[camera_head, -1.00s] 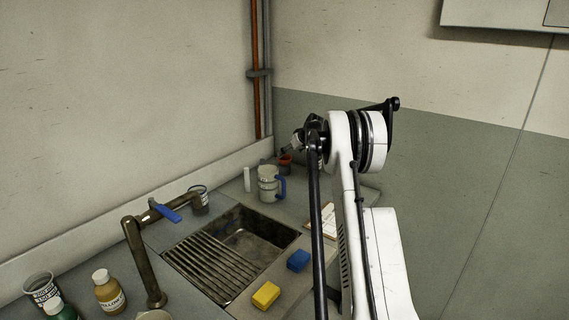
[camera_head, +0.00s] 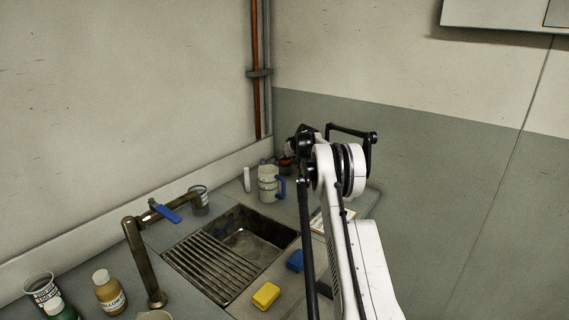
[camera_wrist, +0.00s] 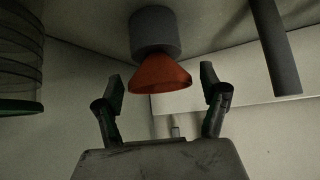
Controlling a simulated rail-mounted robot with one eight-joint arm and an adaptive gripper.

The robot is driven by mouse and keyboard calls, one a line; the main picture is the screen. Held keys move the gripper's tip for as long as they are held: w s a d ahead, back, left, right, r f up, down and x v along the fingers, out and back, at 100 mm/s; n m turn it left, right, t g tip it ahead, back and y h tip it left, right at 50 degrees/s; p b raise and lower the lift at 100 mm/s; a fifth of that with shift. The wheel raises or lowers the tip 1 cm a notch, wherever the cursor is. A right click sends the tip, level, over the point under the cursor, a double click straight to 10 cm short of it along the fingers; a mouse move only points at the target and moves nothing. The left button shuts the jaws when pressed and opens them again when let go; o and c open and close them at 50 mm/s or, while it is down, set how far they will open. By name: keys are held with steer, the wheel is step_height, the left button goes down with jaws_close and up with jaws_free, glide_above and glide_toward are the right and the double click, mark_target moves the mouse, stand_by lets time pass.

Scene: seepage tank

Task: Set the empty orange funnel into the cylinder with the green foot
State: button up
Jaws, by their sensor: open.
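The orange funnel (camera_wrist: 160,73) shows in the wrist view with its wide mouth toward my gripper and its narrow end at a grey cylindrical piece (camera_wrist: 155,30). My gripper (camera_wrist: 162,80) is open, its two fingers apart on either side of the funnel's mouth, with no clear contact. At the left edge of the wrist view is a see-through ribbed cylinder with a green band (camera_wrist: 18,107) at its lower end in the picture; I cannot tell whether this is the foot. In the head view my arm mostly hides the funnel and gripper.
A jug with a blue handle (camera_head: 267,185) and a slim white cylinder (camera_head: 247,179) stand behind the sink (camera_head: 243,243). A dark grey post (camera_wrist: 273,45) shows at upper right in the wrist view.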

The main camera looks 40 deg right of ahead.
steer(key=shift+c, duration=0.3)
steer(key=c, duration=1)
steer(key=shift+r, duration=0.2)
